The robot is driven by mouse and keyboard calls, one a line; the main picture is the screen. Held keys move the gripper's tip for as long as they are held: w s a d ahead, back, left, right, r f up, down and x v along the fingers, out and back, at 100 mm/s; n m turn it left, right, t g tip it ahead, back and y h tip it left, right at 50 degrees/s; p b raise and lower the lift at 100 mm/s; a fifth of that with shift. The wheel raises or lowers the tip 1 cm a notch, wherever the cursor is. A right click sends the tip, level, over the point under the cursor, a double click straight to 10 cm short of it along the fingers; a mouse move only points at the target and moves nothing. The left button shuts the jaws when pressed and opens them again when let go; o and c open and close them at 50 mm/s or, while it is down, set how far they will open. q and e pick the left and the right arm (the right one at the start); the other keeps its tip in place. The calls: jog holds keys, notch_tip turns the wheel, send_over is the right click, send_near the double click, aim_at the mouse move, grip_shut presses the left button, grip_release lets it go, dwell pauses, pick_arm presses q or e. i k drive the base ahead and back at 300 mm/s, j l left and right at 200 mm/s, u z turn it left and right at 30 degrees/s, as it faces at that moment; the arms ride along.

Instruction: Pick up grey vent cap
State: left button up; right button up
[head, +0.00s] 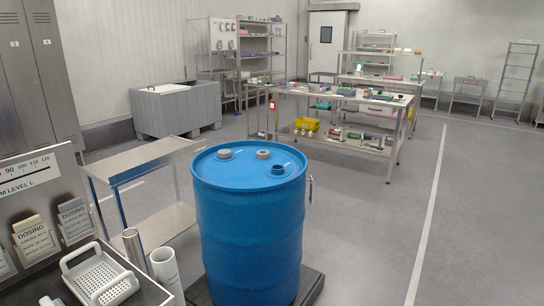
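A large blue drum (247,225) stands upright in the centre foreground. Two small round caps are on its lid. One greyish cap (224,154) is at the left of the lid, and a slightly wider grey-brown cap (263,154) is near the far middle. I cannot tell for certain which of them is the grey vent cap. A blue raised fitting (278,170) is on the lid's right side. Neither of my grippers shows in the head view.
The drum stands on a dark low platform (312,284). A steel cart (150,160) is behind it at left. The floor at right is clear.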

aim_at(262, 154)
jog(key=i+l+u, duration=0.1)
jog(key=i+l, duration=0.25)
jog(key=i+l+u, duration=0.1)
jog(key=i+l, duration=0.25)
jog(key=l, duration=0.25)
jog(key=i+l, duration=0.35)
jog(key=l, duration=0.15)
jog(key=i+l+u, duration=0.15)
jog(key=i+l, duration=0.2)
jog(key=l, duration=0.15)
jog(key=i+l+u, duration=0.1)
jog(key=i+l, duration=0.2)
jog(key=l, duration=0.25)
jog(key=i+l+u, duration=0.1)
jog(key=i+l, duration=0.2)
jog(key=l, duration=0.25)
jog(key=i+l, duration=0.25)
jog(key=l, duration=0.35)
jog(key=i+l+u, duration=0.15)
jog(key=i+l, duration=0.15)
jog(key=l, duration=0.25)
